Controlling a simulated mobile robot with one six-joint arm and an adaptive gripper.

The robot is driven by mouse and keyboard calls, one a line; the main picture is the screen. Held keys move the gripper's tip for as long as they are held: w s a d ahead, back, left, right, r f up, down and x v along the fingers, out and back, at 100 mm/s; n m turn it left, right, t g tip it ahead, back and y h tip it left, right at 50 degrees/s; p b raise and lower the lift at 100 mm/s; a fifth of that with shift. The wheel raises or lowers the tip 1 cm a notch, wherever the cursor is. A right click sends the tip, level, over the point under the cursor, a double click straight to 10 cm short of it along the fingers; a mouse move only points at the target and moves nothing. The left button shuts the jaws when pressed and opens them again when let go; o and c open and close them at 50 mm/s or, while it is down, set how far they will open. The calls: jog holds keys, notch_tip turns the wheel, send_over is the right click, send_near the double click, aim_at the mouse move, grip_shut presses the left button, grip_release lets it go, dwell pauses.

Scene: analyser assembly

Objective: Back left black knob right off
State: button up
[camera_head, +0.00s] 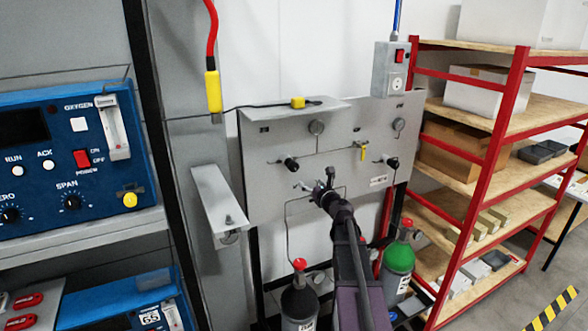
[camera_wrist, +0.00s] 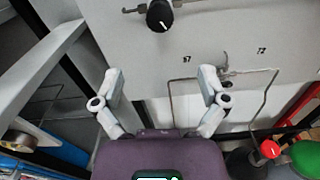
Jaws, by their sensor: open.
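The left black knob (camera_head: 291,164) sits on the grey gas panel (camera_head: 262,197) at the back, on a small valve with thin piping. A second black knob (camera_head: 393,162) sits further right on the same panel. My gripper (camera_head: 318,187) is in front of the panel, a little below and right of the left knob in the head view. In the wrist view one black knob (camera_wrist: 160,16) shows at the top edge, beyond and between my fingertips. My gripper (camera_wrist: 160,78) is open there, with nothing between the fingers. No contact with the knob shows.
A grey angled shelf bracket (camera_head: 219,202) juts out left of the panel. A red-topped cylinder (camera_head: 299,300) and a green cylinder (camera_head: 398,259) stand below. A thin bent pipe (camera_wrist: 270,90) runs on the panel near my right finger. A red-framed shelf (camera_head: 490,160) stands at right.

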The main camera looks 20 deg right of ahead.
aim_at(295, 168)
jog(key=w, duration=1.3)
jog(key=shift+w+a, duration=0.15)
jog(key=shift+a, duration=0.1)
jog(key=c, duration=1.1)
